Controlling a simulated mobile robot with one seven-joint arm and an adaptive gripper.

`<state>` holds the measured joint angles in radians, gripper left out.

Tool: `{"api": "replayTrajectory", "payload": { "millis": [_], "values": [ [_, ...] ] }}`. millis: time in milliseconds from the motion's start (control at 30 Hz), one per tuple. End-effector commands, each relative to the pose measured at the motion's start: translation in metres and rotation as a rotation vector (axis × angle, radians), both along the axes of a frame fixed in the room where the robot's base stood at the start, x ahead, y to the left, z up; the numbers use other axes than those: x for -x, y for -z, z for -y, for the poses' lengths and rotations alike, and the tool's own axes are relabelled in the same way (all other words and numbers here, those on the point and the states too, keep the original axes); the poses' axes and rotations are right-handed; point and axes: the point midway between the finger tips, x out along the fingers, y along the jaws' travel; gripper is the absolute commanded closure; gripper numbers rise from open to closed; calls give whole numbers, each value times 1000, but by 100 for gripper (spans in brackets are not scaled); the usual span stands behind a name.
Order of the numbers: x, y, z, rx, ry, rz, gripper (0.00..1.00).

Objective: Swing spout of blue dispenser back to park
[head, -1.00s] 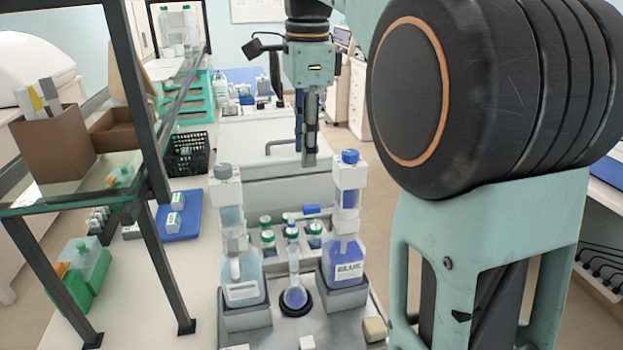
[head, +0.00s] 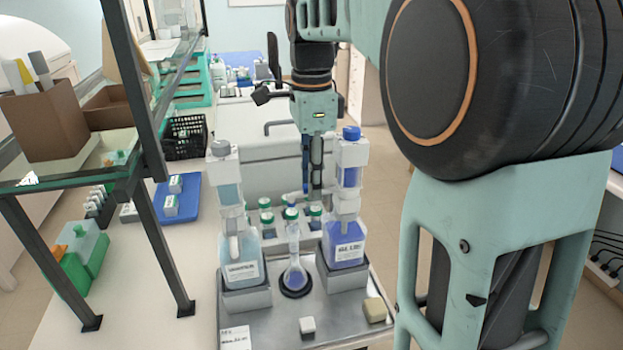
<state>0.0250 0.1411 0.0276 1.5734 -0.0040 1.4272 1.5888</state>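The blue dispenser stands upright on the tray: a bottle of blue liquid (head: 344,247) with a white pump body and blue cap (head: 351,133). Its spout reaches left from the pump body at about the height of the green-capped bottles; my fingers overlap it and its end is hard to make out. My gripper (head: 314,192) points down just left of the dispenser's pump body, with its fingertips near spout height. The fingers are seen narrow and close together, so their opening and any contact with the spout cannot be told.
A second dispenser with a grey cap (head: 221,150) stands on the left. A round flask (head: 295,277) sits between the dispensers. Several green-capped bottles (head: 266,205) stand behind it.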

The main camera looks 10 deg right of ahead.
Motion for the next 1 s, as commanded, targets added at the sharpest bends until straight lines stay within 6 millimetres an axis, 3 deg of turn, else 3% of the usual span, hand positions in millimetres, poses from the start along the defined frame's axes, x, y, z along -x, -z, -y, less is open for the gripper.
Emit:
{"api": "replayTrajectory", "payload": {
  "millis": [200, 500, 1000],
  "values": [
    [0, 0, 0, 0, 0, 0, 70],
    [0, 0, 0, 0, 0, 0, 100],
    [1, 0, 0, 0, -21, 0, 100]
  ]
}}
